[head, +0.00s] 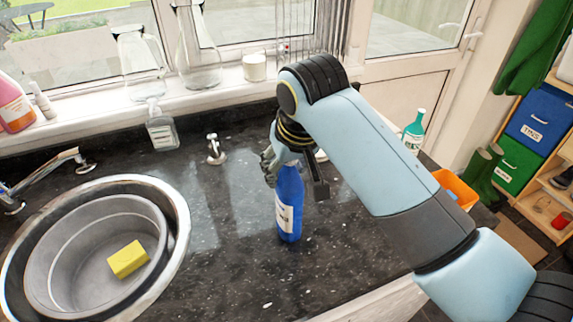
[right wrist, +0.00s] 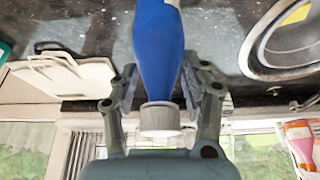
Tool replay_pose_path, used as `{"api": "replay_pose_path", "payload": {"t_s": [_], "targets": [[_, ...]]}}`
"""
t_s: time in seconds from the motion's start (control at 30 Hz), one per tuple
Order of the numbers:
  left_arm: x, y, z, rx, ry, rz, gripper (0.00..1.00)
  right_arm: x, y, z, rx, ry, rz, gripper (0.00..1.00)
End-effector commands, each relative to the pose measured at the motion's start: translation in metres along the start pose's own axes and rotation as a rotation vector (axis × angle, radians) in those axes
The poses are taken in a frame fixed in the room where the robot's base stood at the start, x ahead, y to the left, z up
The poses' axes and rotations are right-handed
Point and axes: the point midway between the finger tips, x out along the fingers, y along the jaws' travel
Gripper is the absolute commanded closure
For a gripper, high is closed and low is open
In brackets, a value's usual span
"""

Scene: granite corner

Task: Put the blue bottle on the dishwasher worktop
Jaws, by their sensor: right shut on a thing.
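The blue bottle (head: 288,200) has a white label and is upright over the dark speckled worktop (head: 225,265), to the right of the sink. I cannot tell whether its base touches the surface. My right gripper (head: 284,160) is shut on its upper part, from above, and partly hides it. In the right wrist view, the blue bottle (right wrist: 158,45) with its grey cap lies between the two fingers of the right gripper (right wrist: 162,88). My left gripper is not in view.
A round sink (head: 185,215) holds a grey bowl (head: 70,222) with a yellow sponge (head: 128,259). A teal bottle (head: 413,132) and orange box (head: 457,190) are at right. The worktop's front middle looks mostly clear.

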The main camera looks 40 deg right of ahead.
Motion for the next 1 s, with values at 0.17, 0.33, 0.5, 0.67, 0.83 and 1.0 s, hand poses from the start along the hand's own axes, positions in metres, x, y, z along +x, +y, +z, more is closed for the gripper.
{"api": "replay_pose_path", "payload": {"t_s": [0.17, 0.33, 0.5, 0.67, 0.83, 1.0], "targets": [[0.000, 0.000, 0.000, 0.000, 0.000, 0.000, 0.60, 0.002, 0.000, 0.000, 0.000, 0.002, 0.000, 1.00], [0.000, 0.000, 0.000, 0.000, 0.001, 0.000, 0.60, 0.002, 0.000, 0.001, 0.000, 0.000, 0.000, 0.33], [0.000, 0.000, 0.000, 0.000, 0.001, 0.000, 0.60, 0.002, 0.000, 0.001, 0.000, 0.000, 0.000, 0.31], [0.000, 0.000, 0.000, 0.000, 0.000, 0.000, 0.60, -0.001, 0.000, -0.001, 0.000, 0.001, 0.000, 0.31], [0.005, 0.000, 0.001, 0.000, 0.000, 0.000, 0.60, -0.023, -0.001, -0.001, 0.001, 0.005, -0.003, 0.31], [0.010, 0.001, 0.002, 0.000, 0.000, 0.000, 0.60, -0.062, -0.001, -0.002, 0.001, 0.007, -0.002, 0.31]]}}
